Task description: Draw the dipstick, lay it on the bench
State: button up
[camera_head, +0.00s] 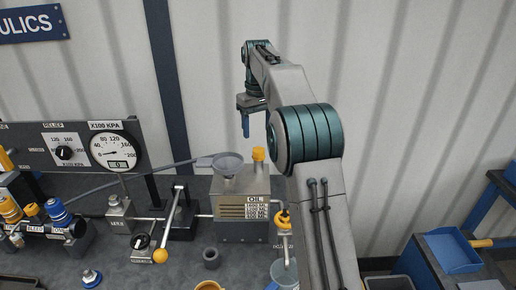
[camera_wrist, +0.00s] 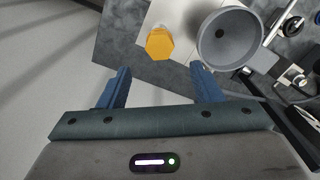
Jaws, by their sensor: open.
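A yellow hexagonal knob (camera_head: 259,154) stands upright on top of the metal oil tank (camera_head: 228,208), right of a grey funnel. It looks like the dipstick's head; any rod below it is hidden. The knob also shows in the wrist view (camera_wrist: 160,43), beyond the fingertips and between their lines. My gripper (camera_head: 244,128) hangs above the tank, fingers pointing down, apart from the knob. In the wrist view my gripper's blue fingers (camera_wrist: 161,76) are spread with nothing between them. The dark grey bench (camera_head: 185,255) lies under the tank.
The grey funnel (camera_head: 228,163) sits close beside the knob. A lever with a yellow ball (camera_head: 160,256), a small grey cup (camera_head: 211,257) and a yellow-ringed fitting (camera_head: 283,218) stand around the tank. Some bench surface is bare in front. A blue tray (camera_head: 453,250) is at right.

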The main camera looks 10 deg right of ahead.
aim_at(258, 149)
notch_tip(258, 149, down, 11)
jog(key=shift+f+p, duration=0.1)
jog(key=shift+p, duration=0.35)
jog(key=c, duration=1.2)
jog(key=shift+o, duration=0.2)
jog(key=shift+r+p, duration=1.85)
jog(key=shift+r, duration=1.4)
jog(key=shift+r, duration=2)
